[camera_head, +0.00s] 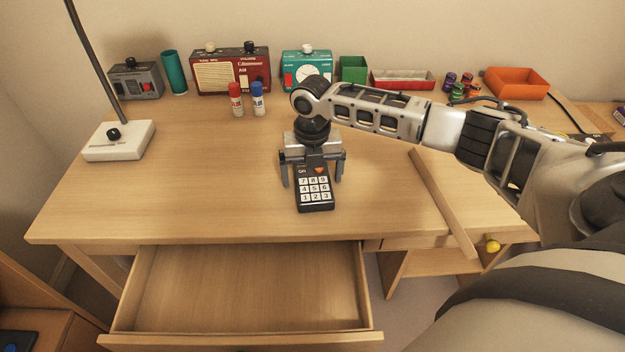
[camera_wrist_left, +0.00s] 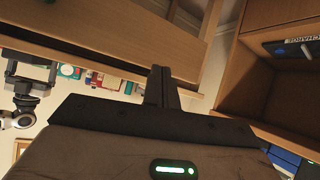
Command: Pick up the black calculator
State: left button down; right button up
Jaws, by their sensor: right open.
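The desk (camera_head: 200,170) has an open, empty drawer (camera_head: 250,285) at its front. A lamp base (camera_head: 120,140) stands left; two glue sticks (camera_head: 247,100), radios and trays line the back. A wooden strip (camera_head: 440,200) lies right of the calculator.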

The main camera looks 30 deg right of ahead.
jog(key=shift+c, duration=0.3)
jog(key=c, duration=1.1)
jog(key=shift+r, duration=0.15)
